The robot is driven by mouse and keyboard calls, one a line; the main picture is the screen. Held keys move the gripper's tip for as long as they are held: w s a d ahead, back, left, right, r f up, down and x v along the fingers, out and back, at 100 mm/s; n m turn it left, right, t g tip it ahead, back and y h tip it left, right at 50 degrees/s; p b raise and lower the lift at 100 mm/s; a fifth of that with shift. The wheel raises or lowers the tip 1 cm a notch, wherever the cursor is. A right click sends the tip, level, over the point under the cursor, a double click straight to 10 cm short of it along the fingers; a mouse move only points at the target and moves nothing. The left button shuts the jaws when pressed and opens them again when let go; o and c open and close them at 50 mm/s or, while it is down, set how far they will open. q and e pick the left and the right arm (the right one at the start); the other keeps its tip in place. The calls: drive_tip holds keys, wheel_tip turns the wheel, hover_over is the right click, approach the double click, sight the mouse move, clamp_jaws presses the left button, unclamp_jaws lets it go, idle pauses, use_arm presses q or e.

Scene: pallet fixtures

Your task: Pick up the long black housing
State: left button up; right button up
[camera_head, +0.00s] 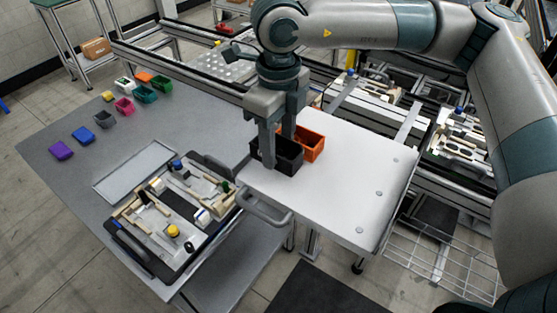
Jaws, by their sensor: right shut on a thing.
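The long black housing (286,160) is an open black box at the left edge of the white table. My right gripper (278,146) comes down over it from above. Its fingers are closed on the housing's walls, one at the near left side and one at the far side. I cannot tell whether the housing rests on the table or is slightly raised. My left gripper is not in view.
An orange box (312,143) stands close behind the black housing. The white table (340,200) is clear to the right and front. A fixture tray (180,215) and several small coloured bins lie on the grey table (200,115) at left. Conveyor rails run behind.

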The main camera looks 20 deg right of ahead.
drive_tip(key=s+a+r+b, duration=0.1)
drive_tip(key=s+r+b, duration=0.4)
drive_tip(key=s, duration=0.6)
wheel_tip(320, 180, up, 2)
drive_tip(key=shift+s, duration=0.3)
